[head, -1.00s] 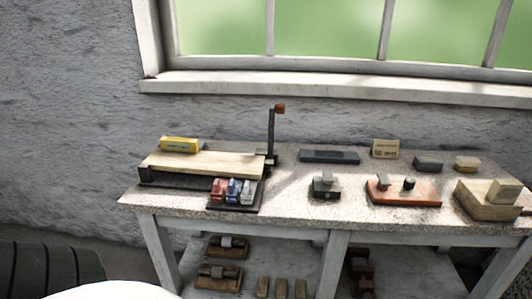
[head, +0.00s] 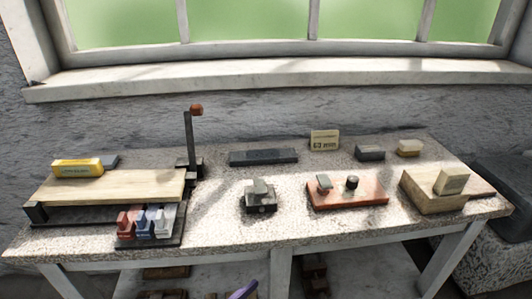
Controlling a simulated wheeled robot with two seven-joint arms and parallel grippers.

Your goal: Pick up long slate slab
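A long, flat, dark grey slab (head: 263,157), which looks like slate, lies on the speckled bench top (head: 220,205). It is near the back of the bench, left of a small upright card (head: 324,140) and right of a dark post with a red-brown knob (head: 190,140). Its top is clear and nothing covers it. I see neither of my grippers clearly in the head view.
A wooden board with a yellow box (head: 77,168) is at left, with small coloured blocks (head: 147,222) in front. A dark tool (head: 259,196), a red-brown base (head: 347,192) and wooden blocks (head: 433,192) stand forward. An unclear purple piece (head: 243,290) shows at the bottom edge.

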